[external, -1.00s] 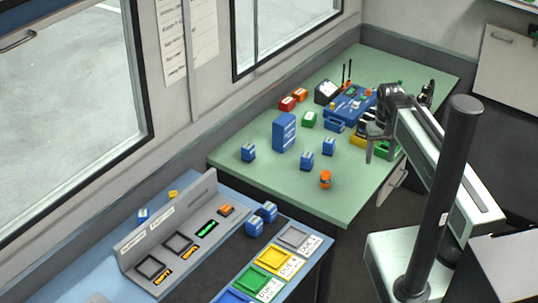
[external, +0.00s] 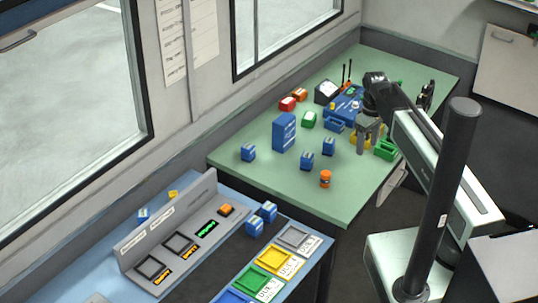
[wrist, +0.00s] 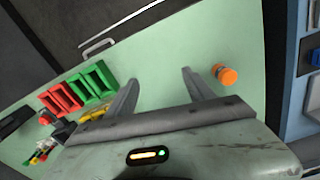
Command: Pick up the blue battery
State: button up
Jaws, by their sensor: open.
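Several small blue battery-like blocks with pale tops are in the external view. On the green table, one stands at the left (external: 248,152), one near the middle (external: 307,161) and one right of it (external: 328,147). Two more (external: 254,226) sit on the blue bench in front. I cannot tell which one the task means. My gripper (external: 366,143) is open and points down over the right part of the green table, right of these blocks. In the wrist view its fingers (wrist: 160,76) are apart, with bare green surface between them and no blue block on the table.
An orange cylinder (external: 325,179) stands near the table's front edge. Green bins (wrist: 92,82) and red bins (wrist: 60,98) are beside my gripper. A blue toolbox (external: 345,105) lies farther back. The table's front left is clear.

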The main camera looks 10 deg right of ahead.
jog(key=w+a+f+n+b, duration=0.1)
jog(key=w+a+f+n, duration=0.15)
jog(key=w+a, duration=0.6)
jog(key=n+b, duration=0.1)
jog(key=n, duration=0.2)
send_over(307, 154)
jog(key=shift+a+f+m, duration=0.15)
jog(key=shift+f+m, duration=0.05)
jog(key=shift+m, duration=0.05)
notch_tip(307, 154, down, 8)
jog(key=b, duration=0.8)
jog(key=shift+s+f+b, duration=0.1)
jog(key=shift+b, duration=0.2)
jog(key=shift+r, duration=0.2)
grip_shut()
notch_tip(307, 154, up, 10)
jog(key=p, duration=1)
jog(key=shift+p, duration=0.3)
